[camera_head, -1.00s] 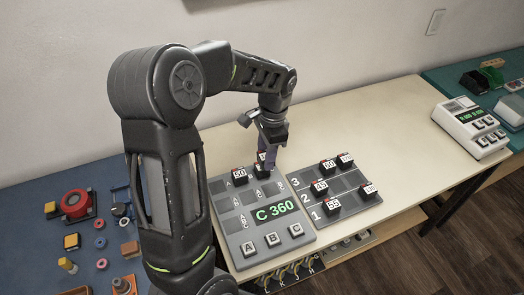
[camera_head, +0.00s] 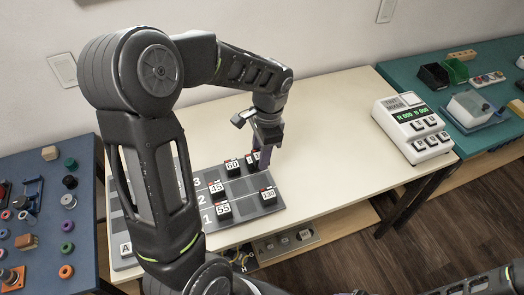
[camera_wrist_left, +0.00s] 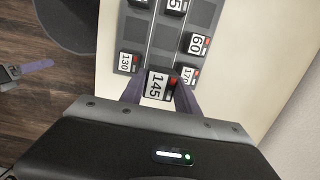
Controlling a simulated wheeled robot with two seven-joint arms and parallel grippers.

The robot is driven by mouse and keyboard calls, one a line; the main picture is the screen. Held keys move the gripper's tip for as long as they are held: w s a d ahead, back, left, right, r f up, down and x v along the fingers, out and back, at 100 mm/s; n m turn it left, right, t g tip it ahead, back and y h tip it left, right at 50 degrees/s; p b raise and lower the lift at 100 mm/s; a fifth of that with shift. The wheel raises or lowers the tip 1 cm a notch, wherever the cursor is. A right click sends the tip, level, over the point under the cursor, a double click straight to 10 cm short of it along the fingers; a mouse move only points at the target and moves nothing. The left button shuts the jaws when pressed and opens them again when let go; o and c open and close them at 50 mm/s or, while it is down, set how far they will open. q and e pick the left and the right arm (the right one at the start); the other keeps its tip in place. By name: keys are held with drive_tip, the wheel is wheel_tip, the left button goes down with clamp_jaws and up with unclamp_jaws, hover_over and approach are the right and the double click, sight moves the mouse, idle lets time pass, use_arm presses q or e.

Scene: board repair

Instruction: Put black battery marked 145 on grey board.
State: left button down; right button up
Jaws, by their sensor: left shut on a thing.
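My left gripper (camera_head: 268,150) is shut on the black battery marked 145, whose label (camera_wrist_left: 157,86) faces the left wrist camera between the purple fingertips. It holds the battery at the right end of the grey board with numbered rows (camera_head: 243,187); I cannot tell whether it touches the board. Batteries 170 (camera_wrist_left: 187,75) and 130 (camera_wrist_left: 125,63) lie on either side of the held one in the wrist view. The other grey board, with button A (camera_head: 125,248), is mostly hidden by my left arm. A purple finger (camera_wrist_left: 36,66), probably of my right gripper, shows at the wrist view's left.
Batteries 60 (camera_head: 232,166), 45 (camera_head: 217,187) and 55 (camera_head: 223,209) also sit on the numbered board. A white tester (camera_head: 412,128) stands at the table's right. The cream table (camera_head: 320,130) between board and tester is clear. Blue and teal tables flank it.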

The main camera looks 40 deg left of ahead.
sight(259, 182)
use_arm(q)
drive_tip(key=shift+s+a, duration=0.1)
drive_tip(key=shift+f, duration=0.2)
wheel_tip(259, 182, down, 9)
drive_tip(key=b, duration=0.7)
drive_tip(key=shift+r, duration=0.2)
drive_tip(key=shift+f+b, duration=0.5)
idle(0.3)
drive_tip(key=c, duration=0.8)
unclamp_jaws()
drive_tip(key=shift+w+d+r, duration=0.1)
drive_tip(key=shift+w+r, duration=0.05)
drive_tip(key=shift+r, duration=1.15)
drive_tip(key=shift+w+d+r, duration=0.1)
drive_tip(key=shift+d+r, duration=0.05)
drive_tip(key=shift+r, duration=1.15)
drive_tip(key=shift+w+d+r, duration=0.1)
drive_tip(key=shift+w+r, duration=0.05)
drive_tip(key=shift+r, duration=1.15)
